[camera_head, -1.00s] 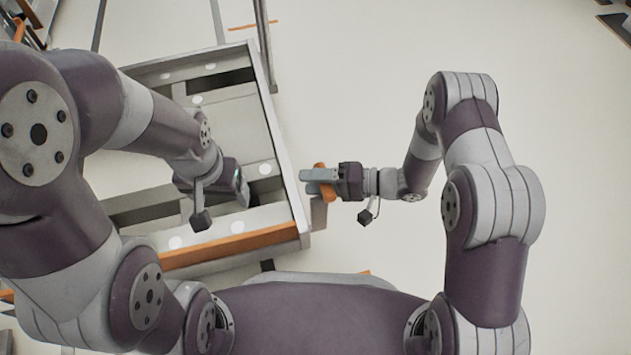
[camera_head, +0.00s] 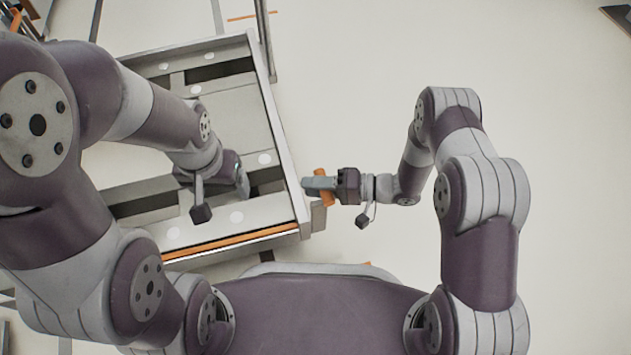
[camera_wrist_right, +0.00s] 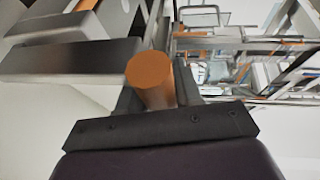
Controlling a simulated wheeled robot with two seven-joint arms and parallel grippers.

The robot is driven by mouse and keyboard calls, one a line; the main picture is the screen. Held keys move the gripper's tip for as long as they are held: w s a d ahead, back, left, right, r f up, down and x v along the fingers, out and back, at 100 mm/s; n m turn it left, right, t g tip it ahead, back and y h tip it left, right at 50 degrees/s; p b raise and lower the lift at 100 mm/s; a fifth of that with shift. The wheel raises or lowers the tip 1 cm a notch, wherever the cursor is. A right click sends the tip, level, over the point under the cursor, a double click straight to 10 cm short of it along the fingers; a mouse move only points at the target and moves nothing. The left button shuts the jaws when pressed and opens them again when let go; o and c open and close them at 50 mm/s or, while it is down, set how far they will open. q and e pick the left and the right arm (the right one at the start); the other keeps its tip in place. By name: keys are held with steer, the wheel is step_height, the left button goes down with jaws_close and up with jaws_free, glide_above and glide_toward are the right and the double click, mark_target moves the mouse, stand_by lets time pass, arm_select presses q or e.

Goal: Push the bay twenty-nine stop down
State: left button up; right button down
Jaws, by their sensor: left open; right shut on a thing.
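An orange round-ended piece (camera_wrist_right: 151,78) stands between the fingers of my right gripper (camera_wrist_right: 162,90) in the right wrist view. My right gripper is shut on it. In the head view this orange piece (camera_head: 323,179) is at the right edge of the grey frame, where my right gripper (camera_head: 318,186) reaches in from the right. No bay number is readable, so I cannot confirm that it is the bay twenty-nine stop. My left gripper (camera_head: 242,182) is open over the frame, with its fingers partly hidden by the wrist.
The grey frame (camera_head: 278,130) has crossbars, dark gaps and an orange-striped front edge (camera_head: 230,243). A thin post (camera_head: 265,40) rises at its back right corner. The pale floor (camera_head: 530,90) at the right is clear. Racks with orange parts show in the wrist view.

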steer(key=shift+f, duration=0.3)
steer(key=c, duration=0.8)
jaws_free()
steer(key=shift+c, duration=0.2)
steer(key=shift+d+r, duration=0.2)
steer(key=shift+d, duration=0.1)
steer(key=s+d+r+p, duration=0.1)
steer(key=d+p, duration=0.5)
steer(key=d, duration=0.6)
steer(key=shift+r, duration=0.45)
